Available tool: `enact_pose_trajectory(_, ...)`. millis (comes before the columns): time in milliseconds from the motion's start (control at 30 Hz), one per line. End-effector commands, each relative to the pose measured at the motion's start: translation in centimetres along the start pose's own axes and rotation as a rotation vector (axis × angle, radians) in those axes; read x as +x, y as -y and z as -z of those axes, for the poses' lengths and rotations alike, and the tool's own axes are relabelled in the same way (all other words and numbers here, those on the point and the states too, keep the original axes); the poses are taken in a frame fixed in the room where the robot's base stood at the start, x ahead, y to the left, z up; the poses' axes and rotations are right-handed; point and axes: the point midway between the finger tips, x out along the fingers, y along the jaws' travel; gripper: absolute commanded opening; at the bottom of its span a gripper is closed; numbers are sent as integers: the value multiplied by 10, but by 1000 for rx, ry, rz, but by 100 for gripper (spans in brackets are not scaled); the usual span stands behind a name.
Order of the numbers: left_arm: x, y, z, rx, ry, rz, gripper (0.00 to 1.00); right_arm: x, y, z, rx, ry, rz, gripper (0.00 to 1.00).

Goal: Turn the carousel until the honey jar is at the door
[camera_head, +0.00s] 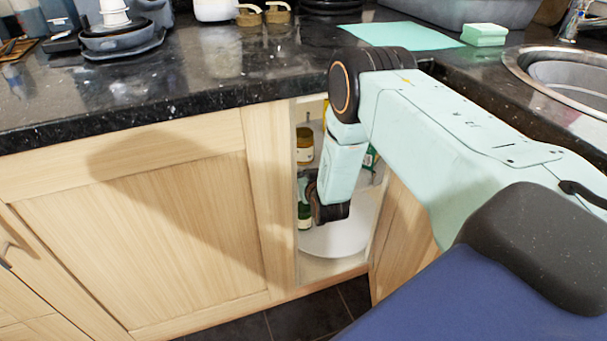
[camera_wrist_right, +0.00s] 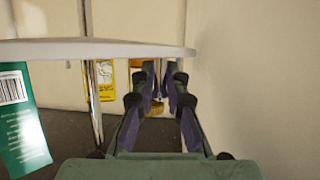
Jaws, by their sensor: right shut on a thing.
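The carousel stands inside the open corner cabinet; its white lower shelf (camera_head: 340,238) shows in the head view. In the right wrist view, a pale shelf edge (camera_wrist_right: 110,47) crosses above a chrome pole (camera_wrist_right: 93,95). My right gripper (camera_wrist_right: 160,72) reaches in and is shut on a thin upright metal part below the shelf edge. My dark right gripper (camera_head: 328,205) hides part of the shelf in the head view. A jar with a pale label (camera_head: 305,150) stands on the upper level, left of my forearm; I cannot tell whether it holds honey. My left gripper is out of view.
A dark green jar (camera_head: 304,216) stands lower left. A green box with a barcode (camera_wrist_right: 22,120) and a yellow pack (camera_wrist_right: 105,80) show in the wrist view. The cabinet door (camera_head: 400,240) is beside my arm; the granite counter edge (camera_head: 200,108) lies above.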

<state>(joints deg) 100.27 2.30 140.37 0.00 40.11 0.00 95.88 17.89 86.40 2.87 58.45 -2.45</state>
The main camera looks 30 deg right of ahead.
Motion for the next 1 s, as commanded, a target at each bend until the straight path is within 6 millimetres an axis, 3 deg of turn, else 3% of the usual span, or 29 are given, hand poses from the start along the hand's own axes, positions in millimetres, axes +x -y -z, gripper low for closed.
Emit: enact_pose_trajectory(1000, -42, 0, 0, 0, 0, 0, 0, -44, -67, -19, 0, 7, -1, 0)
